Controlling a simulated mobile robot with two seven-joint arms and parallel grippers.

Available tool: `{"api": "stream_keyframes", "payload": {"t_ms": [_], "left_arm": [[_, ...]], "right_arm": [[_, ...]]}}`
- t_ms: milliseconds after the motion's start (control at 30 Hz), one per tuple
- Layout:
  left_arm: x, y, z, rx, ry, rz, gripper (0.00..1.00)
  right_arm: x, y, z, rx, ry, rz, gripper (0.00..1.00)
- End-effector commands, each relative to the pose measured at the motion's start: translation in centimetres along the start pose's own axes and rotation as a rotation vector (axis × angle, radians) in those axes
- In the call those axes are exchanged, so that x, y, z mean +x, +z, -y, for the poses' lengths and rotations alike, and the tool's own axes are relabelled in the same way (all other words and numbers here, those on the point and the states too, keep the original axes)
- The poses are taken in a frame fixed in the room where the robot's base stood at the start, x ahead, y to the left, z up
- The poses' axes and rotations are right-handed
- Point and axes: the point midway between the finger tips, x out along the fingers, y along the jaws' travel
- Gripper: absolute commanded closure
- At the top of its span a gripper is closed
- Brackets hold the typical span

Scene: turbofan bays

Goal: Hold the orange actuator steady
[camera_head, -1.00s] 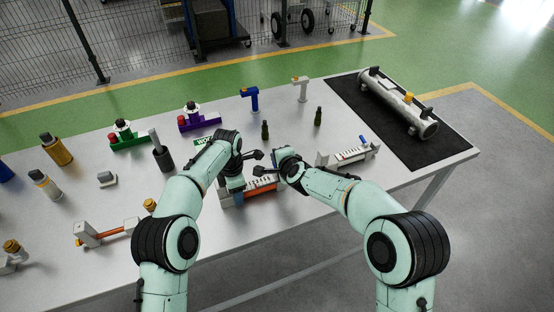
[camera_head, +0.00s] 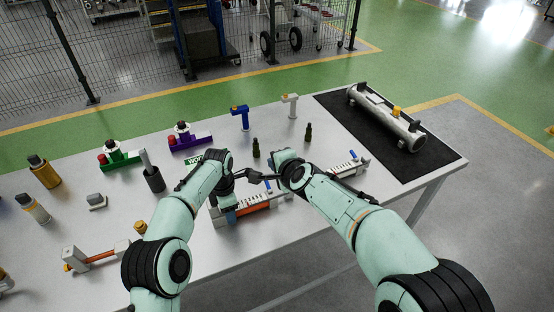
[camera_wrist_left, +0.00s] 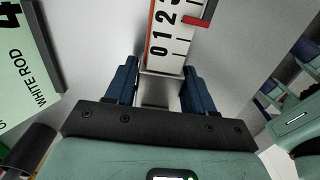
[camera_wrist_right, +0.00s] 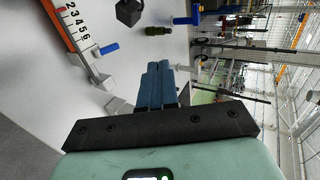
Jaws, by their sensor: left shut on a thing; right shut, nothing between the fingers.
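The orange actuator (camera_head: 258,209) lies on the front middle of the table, a long body with a white numbered scale. The scale (camera_wrist_left: 175,45) and a red pointer (camera_wrist_left: 195,21) show in the left wrist view. My left gripper (camera_head: 230,212) is shut on the left end of the actuator. The left wrist view shows its blue fingers (camera_wrist_left: 160,90) on either side of the pale end. My right gripper (camera_head: 256,177) is shut and empty, above the actuator. In the right wrist view its fingers (camera_wrist_right: 158,85) are together, beside the actuator (camera_wrist_right: 72,28) and its blue peg (camera_wrist_right: 108,49).
A second scaled unit (camera_head: 345,168) lies to the right, near my right arm. Small dark bottles (camera_head: 256,149), a dark cup holder (camera_head: 153,178) and blue (camera_head: 240,117) and white (camera_head: 290,104) stands are behind. A metal cylinder (camera_head: 385,117) lies on a black mat (camera_head: 420,165).

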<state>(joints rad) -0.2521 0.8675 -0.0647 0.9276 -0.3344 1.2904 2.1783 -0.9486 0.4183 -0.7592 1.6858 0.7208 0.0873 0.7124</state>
Motion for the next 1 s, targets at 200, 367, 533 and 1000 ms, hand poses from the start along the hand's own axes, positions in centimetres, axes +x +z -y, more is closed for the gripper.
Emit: {"api": "stream_keyframes", "payload": {"t_ms": [200, 367, 533, 1000], "left_arm": [[-0.1, 0.0, 0.0, 0.000, 0.002, 0.001, 1.00], [-0.1, 0.0, 0.0, -0.001, 0.002, 0.001, 1.00], [-0.1, 0.0, 0.0, -0.001, 0.002, 0.001, 1.00], [-0.1, 0.0, -0.1, -0.001, 0.002, 0.001, 1.00]], "right_arm": [[-1.7, 0.1, 1.1, -0.001, -0.001, 0.002, 1.00], [-2.2, 0.0, 1.4, 0.000, 0.000, 0.000, 1.00], [-2.3, 0.0, 1.4, 0.001, 0.000, 0.000, 1.00], [-1.2, -1.1, -0.7, -0.158, 0.019, -0.040, 0.62]]}}
